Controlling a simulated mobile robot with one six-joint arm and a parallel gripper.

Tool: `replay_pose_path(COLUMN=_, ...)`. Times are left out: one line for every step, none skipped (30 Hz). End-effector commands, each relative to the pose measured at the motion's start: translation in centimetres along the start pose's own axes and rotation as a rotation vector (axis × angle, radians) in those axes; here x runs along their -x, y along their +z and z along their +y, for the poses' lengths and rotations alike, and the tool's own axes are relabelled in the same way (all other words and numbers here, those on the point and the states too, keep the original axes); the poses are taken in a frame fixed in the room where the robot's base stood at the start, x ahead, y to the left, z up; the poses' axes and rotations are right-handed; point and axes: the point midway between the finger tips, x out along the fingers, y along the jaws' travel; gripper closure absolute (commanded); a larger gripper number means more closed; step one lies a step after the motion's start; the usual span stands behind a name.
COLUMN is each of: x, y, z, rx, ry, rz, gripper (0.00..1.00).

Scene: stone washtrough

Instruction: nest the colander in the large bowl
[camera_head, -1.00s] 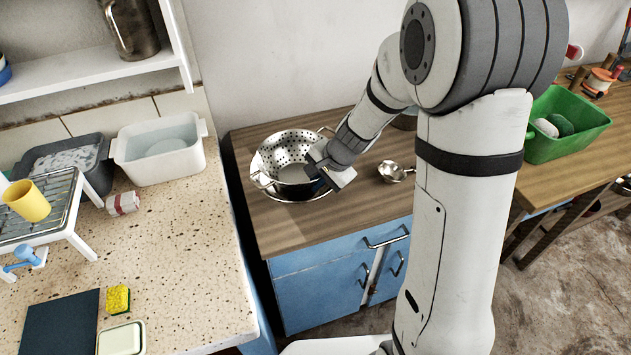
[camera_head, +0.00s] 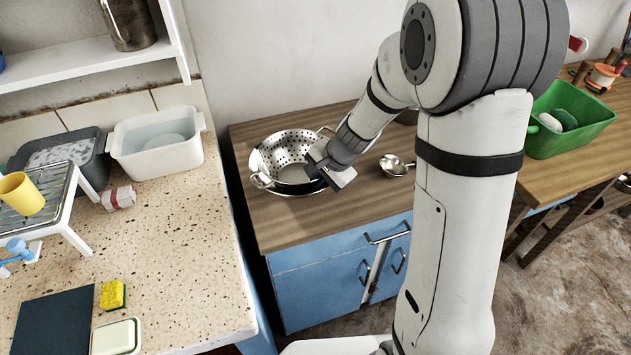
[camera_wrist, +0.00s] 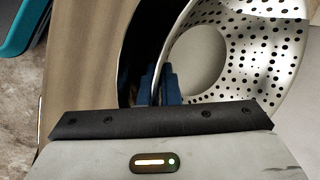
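The silver perforated colander (camera_head: 291,144) is over the wooden-topped cabinet, its round handle at the lower left. It fills the right of the wrist view (camera_wrist: 262,62). A plain shiny rim, apparently the large bowl (camera_head: 287,191), shows below its near side. Most of this bowl is hidden, and I cannot tell whether the colander rests in it or hangs just above. My gripper (camera_head: 318,167) is at the colander's right near side. In the wrist view its blue fingers (camera_wrist: 160,86) are close together at the colander rim and appear shut on it.
A small metal strainer or ladle (camera_head: 396,165) lies right of the colander on the wooden top (camera_head: 350,205). A speckled counter (camera_head: 175,250) stands left across a gap, with a white basin (camera_head: 160,155). A green tub (camera_head: 570,120) stands on the right bench.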

Motion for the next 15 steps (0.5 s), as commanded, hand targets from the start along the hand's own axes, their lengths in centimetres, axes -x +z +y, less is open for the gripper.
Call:
replay_pose_path(x=0.03, y=-0.01, z=-0.03, rx=0.000, ry=-0.001, rz=0.001, gripper=1.00)
replay_pose_path(x=0.02, y=-0.02, z=-0.03, rx=0.000, ry=-0.001, rz=0.001, gripper=1.00)
replay_pose_path(x=0.00, y=-0.02, z=-0.02, rx=0.000, ry=-0.001, rz=0.001, gripper=1.00)
replay_pose_path(x=-0.02, y=-0.02, z=0.00, rx=0.000, ry=-0.001, rz=0.001, gripper=1.00)
replay_pose_path(x=-0.04, y=-0.03, z=0.01, rx=0.000, ry=-0.001, rz=0.001, gripper=1.00)
replay_pose_path(x=-0.02, y=-0.03, z=0.00, rx=0.000, ry=-0.001, rz=0.001, gripper=1.00)
replay_pose_path(x=-0.01, y=-0.02, z=-0.01, rx=0.000, ry=-0.001, rz=0.001, gripper=1.00)
replay_pose_path(x=-0.01, y=-0.02, z=-0.01, rx=0.000, ry=-0.001, rz=0.001, gripper=1.00)
replay_pose_path(x=-0.01, y=-0.02, z=0.00, rx=0.000, ry=-0.001, rz=0.001, gripper=0.95)
replay_pose_path(x=-0.01, y=-0.03, z=0.00, rx=0.000, ry=-0.001, rz=0.001, gripper=0.93)
replay_pose_path(x=-0.01, y=-0.02, z=0.00, rx=0.000, ry=0.000, rz=0.000, gripper=0.90)
replay_pose_path(x=-0.02, y=-0.02, z=0.02, rx=0.000, ry=0.000, rz=0.000, gripper=0.87)
replay_pose_path(x=-0.02, y=-0.02, z=0.03, rx=0.000, ry=0.000, rz=0.000, gripper=0.85)
replay_pose_path(x=-0.03, y=-0.02, z=0.04, rx=0.000, ry=0.000, rz=0.000, gripper=0.82)
replay_pose_path(x=-0.04, y=-0.01, z=0.06, rx=0.000, ry=0.001, rz=0.000, gripper=0.79)
